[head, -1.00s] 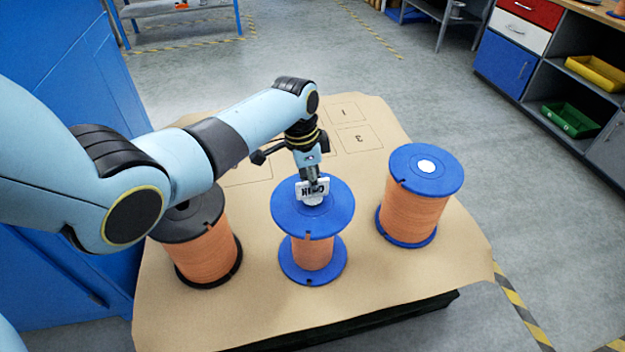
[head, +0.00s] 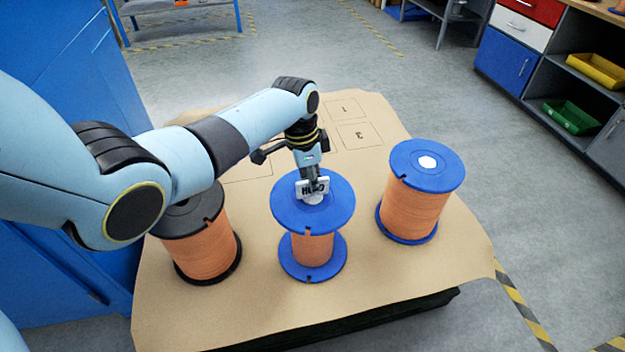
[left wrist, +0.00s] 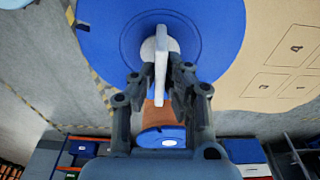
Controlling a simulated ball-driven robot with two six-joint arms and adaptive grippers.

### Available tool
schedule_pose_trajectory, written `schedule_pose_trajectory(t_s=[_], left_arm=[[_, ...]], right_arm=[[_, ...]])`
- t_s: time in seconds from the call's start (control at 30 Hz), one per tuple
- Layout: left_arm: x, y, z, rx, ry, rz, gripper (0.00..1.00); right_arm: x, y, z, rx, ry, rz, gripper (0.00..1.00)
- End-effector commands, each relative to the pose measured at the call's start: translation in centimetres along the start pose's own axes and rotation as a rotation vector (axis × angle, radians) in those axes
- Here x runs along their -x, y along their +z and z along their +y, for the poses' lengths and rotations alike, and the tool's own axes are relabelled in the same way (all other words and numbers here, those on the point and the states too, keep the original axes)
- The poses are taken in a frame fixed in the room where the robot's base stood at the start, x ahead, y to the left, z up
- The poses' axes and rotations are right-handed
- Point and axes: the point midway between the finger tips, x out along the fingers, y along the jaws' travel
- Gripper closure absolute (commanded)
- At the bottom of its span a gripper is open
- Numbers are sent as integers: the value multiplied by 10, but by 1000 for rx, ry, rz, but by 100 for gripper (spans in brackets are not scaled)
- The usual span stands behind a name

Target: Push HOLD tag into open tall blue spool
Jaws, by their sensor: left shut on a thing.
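The white HOLD tag (head: 311,188) stands upright at the centre of the top flange of the middle blue spool (head: 334,211), which has orange winding. My left gripper (head: 311,178) is shut on the tag from above. In the left wrist view the tag (left wrist: 160,62) is edge-on between the fingers (left wrist: 160,85), over the blue flange (left wrist: 215,30). Its lower end is at the pale centre of the spool; how deep it sits I cannot tell. My right gripper is not in view.
A second blue-flanged spool (head: 418,205) with a white centre stands to the right. A black-flanged spool (head: 205,250) stands to the left, partly behind my arm. The brown table covering (head: 400,285) is bare at the front, with marked squares at the back.

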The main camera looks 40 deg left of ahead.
Motion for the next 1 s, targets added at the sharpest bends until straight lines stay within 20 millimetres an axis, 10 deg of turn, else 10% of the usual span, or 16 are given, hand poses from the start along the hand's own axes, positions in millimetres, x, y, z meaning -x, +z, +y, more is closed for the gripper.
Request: schedule_pose_trajectory(t_s=[0.23, 0.63, 1.0], left_arm=[[-1, 1, 1, 0, 2, -1, 64], [8, 0, 0, 0, -1, 1, 63], [85, 0, 0, -1, -3, 1, 63]], right_arm=[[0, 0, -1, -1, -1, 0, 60], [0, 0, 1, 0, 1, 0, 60], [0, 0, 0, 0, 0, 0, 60]])
